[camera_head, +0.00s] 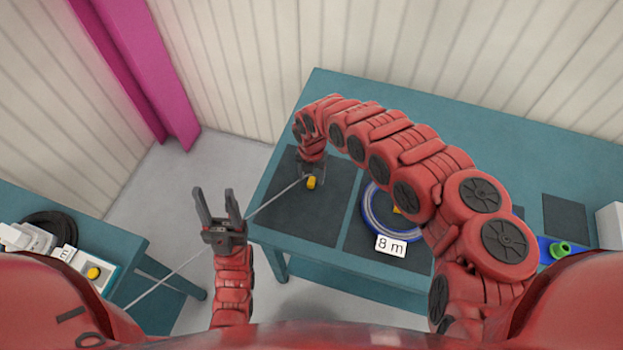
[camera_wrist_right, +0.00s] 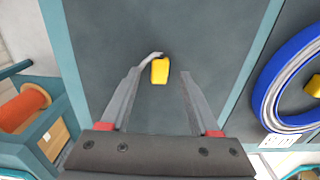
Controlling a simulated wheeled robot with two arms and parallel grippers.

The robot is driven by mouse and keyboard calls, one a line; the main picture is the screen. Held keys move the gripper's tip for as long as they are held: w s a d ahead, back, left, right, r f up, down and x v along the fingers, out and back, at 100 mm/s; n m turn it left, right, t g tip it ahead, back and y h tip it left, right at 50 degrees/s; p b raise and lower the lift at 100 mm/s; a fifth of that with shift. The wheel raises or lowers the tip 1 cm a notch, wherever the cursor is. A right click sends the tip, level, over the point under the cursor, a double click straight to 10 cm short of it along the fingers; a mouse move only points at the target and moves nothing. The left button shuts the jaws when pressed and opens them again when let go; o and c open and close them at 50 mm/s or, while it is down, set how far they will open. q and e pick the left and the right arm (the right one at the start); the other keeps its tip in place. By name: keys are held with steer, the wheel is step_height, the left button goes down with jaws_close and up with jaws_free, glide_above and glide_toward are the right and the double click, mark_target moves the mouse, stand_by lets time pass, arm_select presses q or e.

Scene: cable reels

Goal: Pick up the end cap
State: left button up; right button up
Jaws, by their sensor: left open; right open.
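A small yellow end cap (camera_head: 311,183) lies at the end of a thin grey cable (camera_head: 272,202), over the left dark mat (camera_head: 290,218) on the teal table. It also shows in the right wrist view (camera_wrist_right: 160,71), between the tips of my right gripper. My right gripper (camera_head: 312,172) is open above the mat; I cannot tell if its fingers touch the cap. My left gripper (camera_head: 218,194) is open and empty, pointing up, left of the table. The cable passes near it from the lower left.
A blue coil (camera_head: 375,218) with an "8 m" tag (camera_head: 390,247) lies on the neighbouring mat. A green part (camera_head: 560,249) and a white box (camera_head: 611,226) are at the right. A side table (camera_head: 95,225) at the left holds a box with a yellow button (camera_head: 93,273).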

steer(key=shift+a+f, duration=0.15)
steer(key=shift+f, duration=0.85)
steer(key=shift+c, duration=0.3)
jaws_close()
